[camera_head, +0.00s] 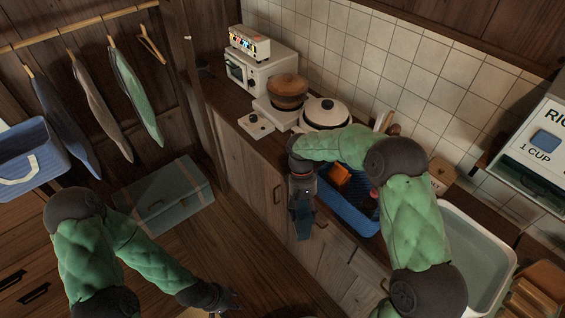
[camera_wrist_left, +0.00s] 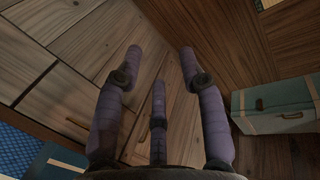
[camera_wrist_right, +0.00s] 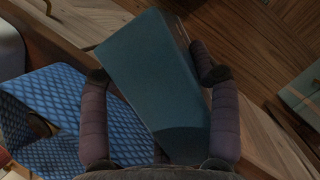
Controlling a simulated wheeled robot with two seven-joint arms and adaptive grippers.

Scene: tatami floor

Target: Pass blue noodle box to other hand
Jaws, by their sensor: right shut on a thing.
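The blue noodle box (camera_head: 303,222) hangs below my right gripper (camera_head: 302,192) in the head view, in front of the counter edge. In the right wrist view the box (camera_wrist_right: 150,75) is a tilted dark teal block between the fingers of my right gripper (camera_wrist_right: 155,82), which is shut on it. My left gripper (camera_head: 226,297) is low over the wooden floor at the bottom, apart from the box. In the left wrist view my left gripper (camera_wrist_left: 160,55) has its fingers spread with nothing between them. A teal shape at that view's lower left may be the box.
A blue basket (camera_head: 347,211) holding an orange item stands on the counter. A white sink (camera_head: 485,240) is to its right. Pots (camera_head: 326,112) and a toaster oven (camera_head: 259,70) stand further back. A green suitcase (camera_head: 166,197) lies on the floor. The floor between is clear.

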